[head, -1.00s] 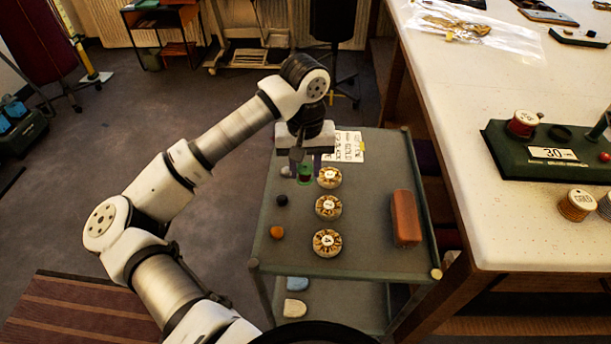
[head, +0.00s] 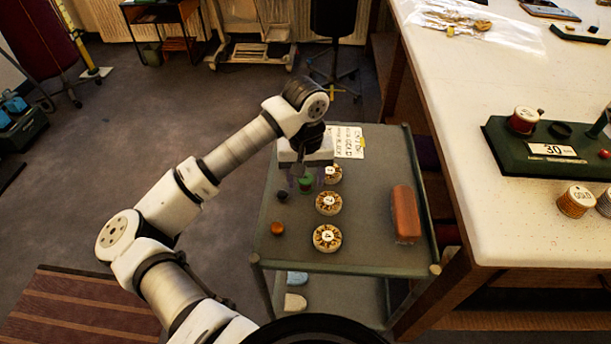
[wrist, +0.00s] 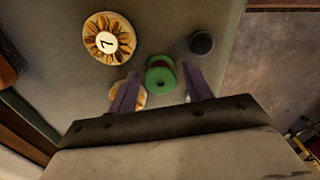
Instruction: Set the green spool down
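The green spool (head: 305,186), with a dark red middle, is at the far left part of the grey cart top (head: 365,215). In the wrist view the spool (wrist: 160,77) lies between my two purple fingers, with a narrow gap on each side. My gripper (head: 306,182) is open around it, low over the cart; it also shows in the wrist view (wrist: 160,78). The spool seems to rest on the cart, but its underside is hidden. The far round numbered disc (head: 333,174) is right beside the gripper, partly hidden.
Two more numbered discs (head: 328,202) (head: 327,238) line up toward the near edge. A dark knob (head: 282,195) and an orange ball (head: 277,229) lie to the left. A brown block (head: 405,213) is at the right, paper labels (head: 350,142) behind. Cart top between discs and block is clear.

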